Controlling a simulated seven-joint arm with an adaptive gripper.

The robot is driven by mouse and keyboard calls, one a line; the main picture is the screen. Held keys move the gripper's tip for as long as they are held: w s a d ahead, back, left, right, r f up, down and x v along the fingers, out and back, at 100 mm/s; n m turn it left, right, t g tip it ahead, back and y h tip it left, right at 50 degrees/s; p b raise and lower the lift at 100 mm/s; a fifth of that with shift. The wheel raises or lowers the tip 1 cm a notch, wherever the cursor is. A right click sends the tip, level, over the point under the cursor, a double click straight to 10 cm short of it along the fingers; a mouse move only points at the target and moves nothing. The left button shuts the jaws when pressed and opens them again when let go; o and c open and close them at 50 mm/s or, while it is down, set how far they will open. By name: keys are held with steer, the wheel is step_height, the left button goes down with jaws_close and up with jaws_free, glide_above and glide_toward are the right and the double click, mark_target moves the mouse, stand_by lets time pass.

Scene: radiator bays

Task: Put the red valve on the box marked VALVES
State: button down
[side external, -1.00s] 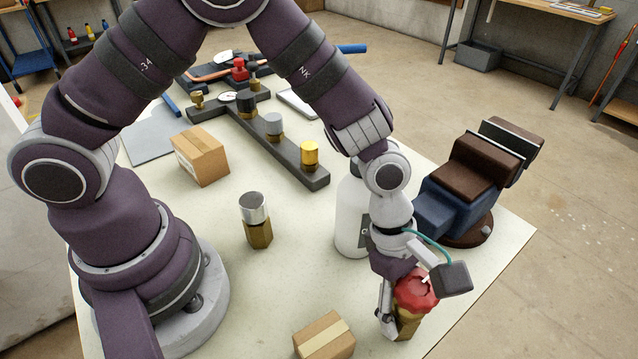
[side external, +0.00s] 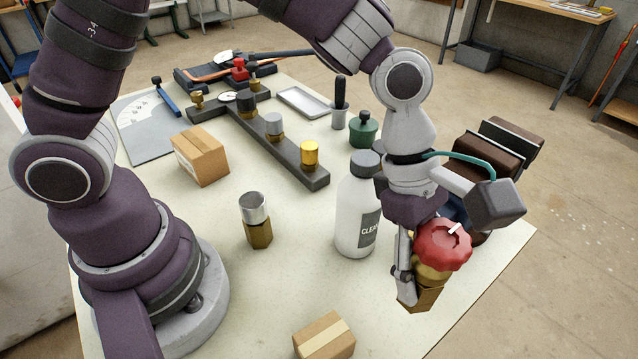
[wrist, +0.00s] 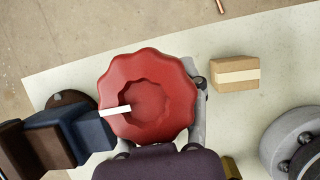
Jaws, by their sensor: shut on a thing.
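The red valve has a scalloped red knob (side external: 443,245) on a brass body. My gripper (side external: 412,272) is shut on it and holds it upright above the table's right front part. In the wrist view the red knob (wrist: 150,95) fills the middle and hides most of the fingers. A cardboard box (side external: 203,155) with a pale label stands at the left of the table. Another cardboard box (side external: 325,337) with a tape strip lies at the front edge and also shows in the wrist view (wrist: 235,73). I cannot read VALVES on either box.
A white cleaner bottle (side external: 357,215) stands just left of my gripper. A silver-capped brass valve (side external: 256,220) stands mid-table. A dark rail (side external: 285,160) with several valves lies behind it. A brown and blue vise (side external: 500,150) is at the right.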

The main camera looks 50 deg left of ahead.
step_height(320, 180, up, 12)
steer(key=shift+w+a, duration=0.15)
steer(key=w+a+n+t+y, duration=0.1)
steer(key=w+a+n, duration=0.2)
steer(key=a, duration=0.5)
steer(key=w+a+n+t, duration=0.1)
steer(key=w+a+n, duration=0.3)
steer(key=a, duration=0.5)
steer(key=n+t+y, duration=0.3)
steer(key=n, duration=0.8)
glide_above(217, 142)
steer(key=f, duration=0.2)
step_height(217, 142, down, 11)
steer(key=shift+f, duration=0.15)
steer(key=shift+f, duration=0.1)
